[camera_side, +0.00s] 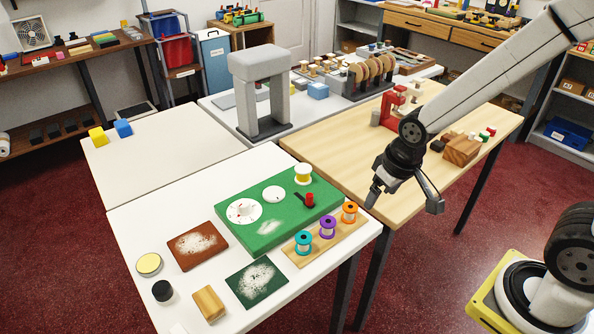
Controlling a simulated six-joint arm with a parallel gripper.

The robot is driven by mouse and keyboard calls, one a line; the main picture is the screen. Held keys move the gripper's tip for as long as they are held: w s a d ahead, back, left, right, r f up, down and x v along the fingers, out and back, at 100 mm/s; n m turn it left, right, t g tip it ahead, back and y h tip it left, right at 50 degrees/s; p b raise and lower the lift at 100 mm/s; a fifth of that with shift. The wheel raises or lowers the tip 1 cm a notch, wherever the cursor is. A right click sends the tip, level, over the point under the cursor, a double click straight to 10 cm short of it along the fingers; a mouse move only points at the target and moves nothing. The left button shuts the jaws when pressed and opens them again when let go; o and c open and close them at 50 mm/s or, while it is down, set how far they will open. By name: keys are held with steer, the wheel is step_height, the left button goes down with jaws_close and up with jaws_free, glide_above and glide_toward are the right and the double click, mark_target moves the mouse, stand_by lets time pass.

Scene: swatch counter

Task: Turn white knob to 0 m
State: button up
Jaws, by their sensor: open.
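A green board (268,228) lies on the near white table. On it are a large white dial (237,219) with small dark and red marks, and a smaller white disc (274,193) to its right. I cannot tell which of these is the white knob, and the scale marks are too small to read. My gripper (405,202) is open and empty, with its fingers spread. In the picture it is to the right of the green board, clear of both dials.
A red knob (309,199) and a white-and-yellow spool (303,174) stand on the board's right part. A wooden rack (330,240) with teal, purple and orange spools stands in front of it. A grey arch (262,92) stands behind. The left white table (150,165) is mostly clear.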

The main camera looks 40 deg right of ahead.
steer(key=w+a+f+m, duration=0.15)
steer(key=w+a, duration=0.55)
steer(key=w, duration=0.7)
steer(key=m+t+h, duration=0.2)
steer(key=m, duration=0.1)
glide_toward(243, 203)
steer(key=f, duration=0.2)
steer(key=shift+w+d+r, duration=0.1)
steer(key=shift+w+r, duration=0.05)
steer(key=shift+w, duration=0.35)
steer(key=shift+g, duration=0.3)
steer(key=shift+x, duration=3.9)
steer(key=shift+c, duration=0.3)
jaws_close()
steer(key=shift+r, duration=0.1)
